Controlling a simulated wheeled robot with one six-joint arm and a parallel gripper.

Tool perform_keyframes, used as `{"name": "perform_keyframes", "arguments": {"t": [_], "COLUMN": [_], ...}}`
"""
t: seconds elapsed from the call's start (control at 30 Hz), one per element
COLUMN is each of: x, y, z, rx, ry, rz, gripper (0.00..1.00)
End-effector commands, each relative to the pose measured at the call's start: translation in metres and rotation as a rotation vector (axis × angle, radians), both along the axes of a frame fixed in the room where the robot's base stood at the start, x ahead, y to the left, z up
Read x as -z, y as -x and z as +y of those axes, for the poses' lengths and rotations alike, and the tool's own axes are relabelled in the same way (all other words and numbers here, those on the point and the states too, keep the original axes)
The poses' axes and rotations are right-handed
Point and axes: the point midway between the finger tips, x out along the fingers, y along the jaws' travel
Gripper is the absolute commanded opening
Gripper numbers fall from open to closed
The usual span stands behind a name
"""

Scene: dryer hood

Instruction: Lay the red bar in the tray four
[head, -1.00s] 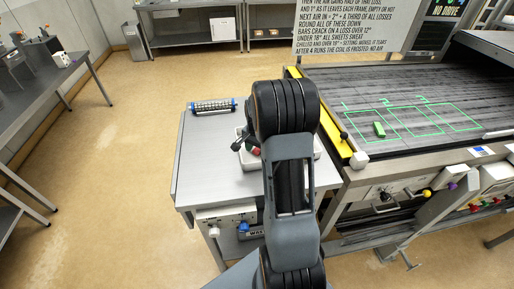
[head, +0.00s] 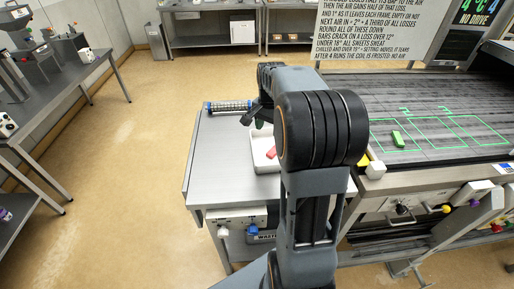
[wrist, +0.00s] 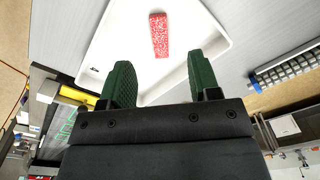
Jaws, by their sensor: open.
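The red bar (head: 271,153), speckled with white, lies in a white tray (head: 257,163) on the steel side table. In the wrist view the bar (wrist: 159,35) lies flat on the floor of the tray (wrist: 107,50), with clear space around it. My gripper (wrist: 159,60) is open, its two green fingers apart and nothing between them. It is above the tray, with the bar ahead of the fingertips in that view. In the head view my arm hides part of the tray. No number shows on the tray.
A roller with blue ends (head: 229,106) lies at the table's back edge. To the right, a dark belt (head: 440,110) bears green outlined frames and a green bar (head: 398,139). A white-knobbed lever (head: 375,170) stands at the belt's near corner. The table's front left is clear.

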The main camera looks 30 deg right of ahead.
Motion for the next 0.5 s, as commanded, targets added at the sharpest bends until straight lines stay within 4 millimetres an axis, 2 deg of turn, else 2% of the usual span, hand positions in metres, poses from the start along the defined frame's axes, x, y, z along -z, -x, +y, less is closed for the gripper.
{"name": "perform_keyframes", "arguments": {"t": [0.13,0.3,0.5], "x": [-0.024,-0.034,-0.028], "y": [0.025,0.070,0.116], "z": [0.056,0.115,0.158], "rx": [-0.246,-0.573,-0.879], "ry": [0.043,0.103,0.172], "rz": [-0.079,-0.173,-0.266], "gripper": [0.56,0.56,0.56]}}
